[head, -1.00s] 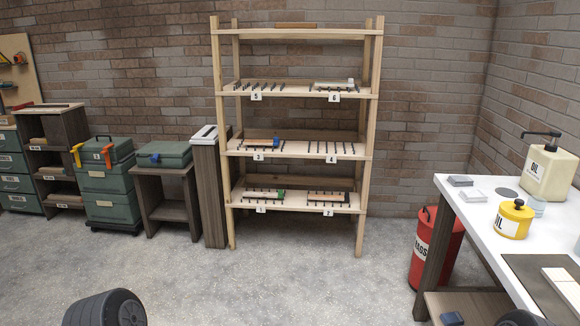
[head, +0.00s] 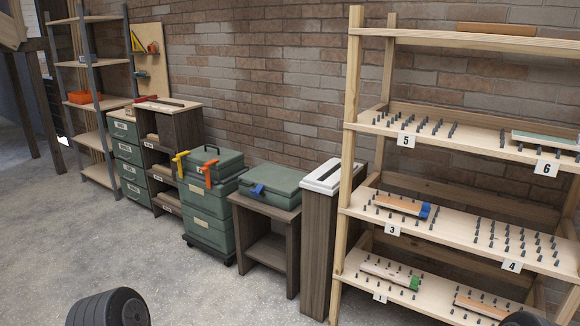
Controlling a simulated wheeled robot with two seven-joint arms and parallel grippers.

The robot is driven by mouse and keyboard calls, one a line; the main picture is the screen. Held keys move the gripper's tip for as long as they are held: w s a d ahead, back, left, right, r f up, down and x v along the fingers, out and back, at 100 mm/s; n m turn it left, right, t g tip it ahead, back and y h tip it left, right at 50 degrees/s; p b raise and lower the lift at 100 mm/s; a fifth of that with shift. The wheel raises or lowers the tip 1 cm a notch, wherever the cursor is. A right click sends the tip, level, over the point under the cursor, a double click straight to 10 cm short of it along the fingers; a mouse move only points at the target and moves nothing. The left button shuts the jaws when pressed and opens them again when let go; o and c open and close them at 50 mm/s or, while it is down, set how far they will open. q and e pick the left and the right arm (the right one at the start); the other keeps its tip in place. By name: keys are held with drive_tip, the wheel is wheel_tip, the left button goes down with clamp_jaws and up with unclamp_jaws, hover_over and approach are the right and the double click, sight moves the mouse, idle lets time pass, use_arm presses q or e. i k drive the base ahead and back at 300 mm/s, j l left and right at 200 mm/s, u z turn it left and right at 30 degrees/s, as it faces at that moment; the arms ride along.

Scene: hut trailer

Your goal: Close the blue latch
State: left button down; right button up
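A green case (head: 279,186) lies on a small dark wooden stand (head: 266,228), left of the shelf unit. Its lid looks down. A blue latch (head: 257,190) sits at the front left of the case; it seems to stick out, but it is too small to tell its exact position. Neither gripper is in view. Only dark rounded parts of my own body show at the bottom edge.
Stacked green toolboxes (head: 208,210) with yellow and orange clamp-like parts stand left of the stand. A tall narrow box (head: 321,230) and a wooden shelf unit (head: 347,180) with pegs stand to the right. The grey floor (head: 190,295) in front is clear.

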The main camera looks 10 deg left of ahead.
sight(255, 193)
drive_tip(key=i+u, duration=0.3)
drive_tip(key=i, duration=1.05)
drive_tip(key=i+j+z, duration=0.4)
drive_tip(key=i, duration=0.2)
drive_tip(key=i+j+z, duration=0.85)
drive_tip(key=i+j, duration=0.15)
